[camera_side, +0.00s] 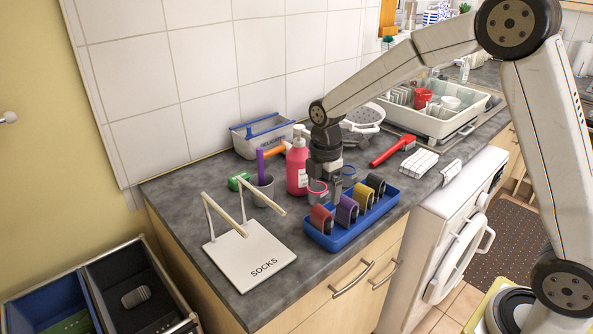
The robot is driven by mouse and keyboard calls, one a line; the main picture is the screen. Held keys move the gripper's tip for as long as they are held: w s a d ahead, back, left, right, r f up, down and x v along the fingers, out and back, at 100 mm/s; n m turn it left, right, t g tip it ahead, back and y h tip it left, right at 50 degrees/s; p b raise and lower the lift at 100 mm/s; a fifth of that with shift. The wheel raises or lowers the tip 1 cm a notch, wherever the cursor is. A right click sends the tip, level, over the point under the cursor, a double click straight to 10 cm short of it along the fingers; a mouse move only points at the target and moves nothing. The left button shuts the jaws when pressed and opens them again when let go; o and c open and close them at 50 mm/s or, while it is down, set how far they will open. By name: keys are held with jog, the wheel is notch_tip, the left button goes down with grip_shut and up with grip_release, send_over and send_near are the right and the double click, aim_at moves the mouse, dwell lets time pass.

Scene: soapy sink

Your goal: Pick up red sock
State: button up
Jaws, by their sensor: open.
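The red sock (320,219) is rolled and sits at the left end of a blue tray (346,240) near the counter's front edge. To its right in the tray are a purple sock (346,210), a yellow sock (363,196) and a dark sock (376,185). My gripper (332,192) is open and points down above the tray's back side, slightly right of and above the red sock. It appears empty and apart from the socks. Its fingertips are small here, and their exact depth is hard to tell.
A white board marked SOCKS (245,262) with two upright rods stands left of the tray. Behind are a pink bottle (297,170), a grey cup (262,190) with tools and a grey caddy (250,146). A red brush (394,151) lies right. Counter between board and tray is narrow but clear.

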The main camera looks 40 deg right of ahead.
aim_at(322, 209)
jog(key=shift+f, duration=0.1)
jog(key=shift+f, duration=2.5)
jog(key=shift+c, duration=0.2)
jog(key=c, duration=1.2)
jog(key=shift+r, duration=0.2)
